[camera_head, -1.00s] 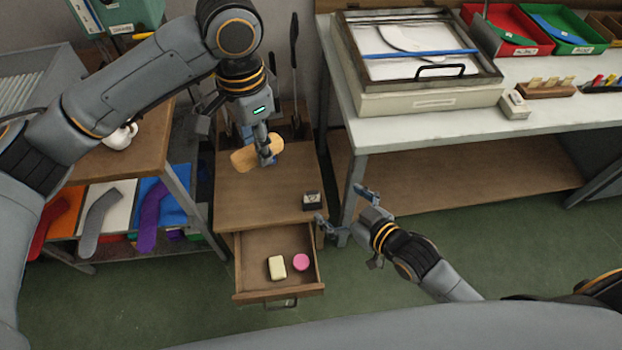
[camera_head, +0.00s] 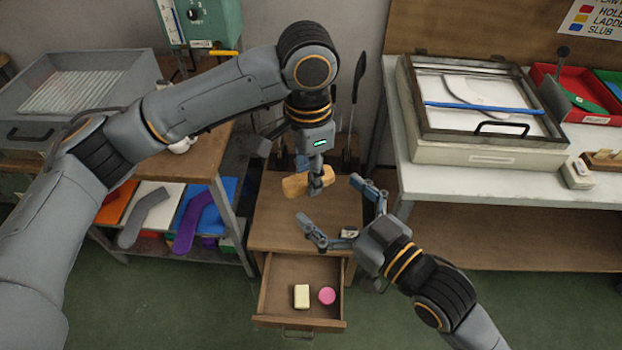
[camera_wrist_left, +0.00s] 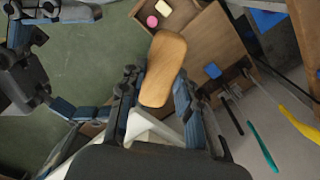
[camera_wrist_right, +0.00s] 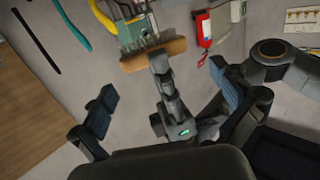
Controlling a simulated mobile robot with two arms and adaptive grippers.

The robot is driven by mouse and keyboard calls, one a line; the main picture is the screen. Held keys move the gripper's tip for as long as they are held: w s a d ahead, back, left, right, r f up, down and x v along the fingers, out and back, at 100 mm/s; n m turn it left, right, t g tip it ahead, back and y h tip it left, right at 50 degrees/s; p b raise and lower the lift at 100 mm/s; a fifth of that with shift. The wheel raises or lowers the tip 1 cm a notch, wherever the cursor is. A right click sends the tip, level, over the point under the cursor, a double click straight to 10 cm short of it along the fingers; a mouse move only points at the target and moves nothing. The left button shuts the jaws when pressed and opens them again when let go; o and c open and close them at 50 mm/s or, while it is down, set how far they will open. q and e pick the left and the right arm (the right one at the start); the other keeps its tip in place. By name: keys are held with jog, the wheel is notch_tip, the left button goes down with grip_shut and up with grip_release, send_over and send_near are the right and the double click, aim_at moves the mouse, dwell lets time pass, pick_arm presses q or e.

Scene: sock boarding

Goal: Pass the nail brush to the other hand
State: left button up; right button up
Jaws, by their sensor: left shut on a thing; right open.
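The nail brush (camera_head: 304,185) has a tan wooden back and is held above the small cabinet. My left gripper (camera_head: 316,180) is shut on it. In the left wrist view the wooden back of the brush (camera_wrist_left: 164,68) lies between the left fingers. In the right wrist view the brush (camera_wrist_right: 153,54) shows its grey bristles, with the left gripper on it. My right gripper (camera_head: 332,212) is open and empty, its fingers spread just to the lower right of the brush, apart from it.
The small cabinet (camera_head: 275,222) has an open drawer (camera_head: 280,310) with a cream block (camera_head: 301,296) and a pink round thing (camera_head: 327,295). A workbench (camera_head: 475,185) stands to the right, a shelf table (camera_head: 205,165) to the left.

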aim_at(306, 179)
jog(key=x, duration=0.6)
jog(key=shift+w+a, duration=0.1)
pick_arm(q)
jog(key=shift+d, duration=0.1)
pick_arm(e)
jog(key=c, duration=0.9)
pick_arm(q)
jog(key=o, duration=1.2)
pick_arm(e)
jog(key=shift+c, duration=0.2)
